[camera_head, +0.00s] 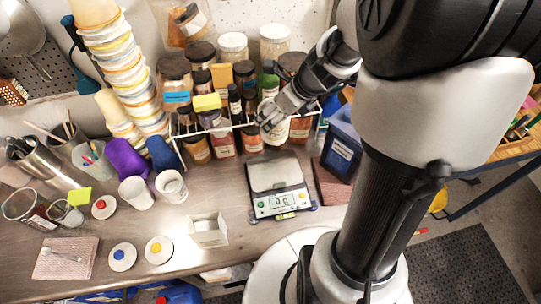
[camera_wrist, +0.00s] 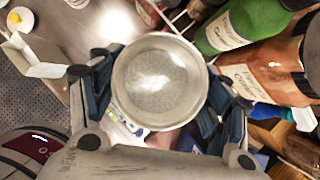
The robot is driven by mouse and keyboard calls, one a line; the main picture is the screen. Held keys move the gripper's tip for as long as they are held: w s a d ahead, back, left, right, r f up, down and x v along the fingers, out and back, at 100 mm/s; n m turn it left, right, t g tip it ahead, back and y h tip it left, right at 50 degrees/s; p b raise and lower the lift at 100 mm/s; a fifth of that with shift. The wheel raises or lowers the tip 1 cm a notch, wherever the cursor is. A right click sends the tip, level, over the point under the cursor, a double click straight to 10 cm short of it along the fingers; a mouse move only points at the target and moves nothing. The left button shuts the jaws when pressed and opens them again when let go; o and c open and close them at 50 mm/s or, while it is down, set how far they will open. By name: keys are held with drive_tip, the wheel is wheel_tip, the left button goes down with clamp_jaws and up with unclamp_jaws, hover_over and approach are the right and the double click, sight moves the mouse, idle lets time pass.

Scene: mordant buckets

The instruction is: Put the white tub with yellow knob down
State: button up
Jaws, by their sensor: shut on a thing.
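The white round tub with a yellow knob (camera_head: 163,256) stands on the bench at the front left, apart from my gripper. It also shows at the top left corner of the wrist view (camera_wrist: 20,23). My gripper (camera_head: 268,112) is over the spice rack at the back and is shut on a jar. In the wrist view, the fingers (camera_wrist: 155,88) close on both sides of the jar's round pale top (camera_wrist: 158,72). In the head view, a pale labelled jar (camera_head: 275,135) shows just below the fingers; its upper part is hidden by them.
A wire rack (camera_head: 183,133) with several jars stands at the back. A scale (camera_head: 277,175), a white open box (camera_head: 208,231), and tubs with red (camera_head: 104,208) and blue knobs (camera_head: 122,259) stand nearer. Bare bench lies between the box and scale. A blue container (camera_head: 340,145) stands right.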

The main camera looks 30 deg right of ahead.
wheel_tip(320, 180, down, 18)
drive_tip(key=b, duration=1)
drive_tip(key=shift+s+f, duration=0.15)
drive_tip(key=shift+f, duration=0.15)
drive_tip(key=o, duration=1.2)
drive_tip(key=shift+r, duration=0.35)
drive_tip(key=p+v, duration=0.6)
drive_tip(key=v, duration=0.5)
drive_tip(key=shift+s+r, duration=0.25)
drive_tip(key=shift+d, duration=0.1)
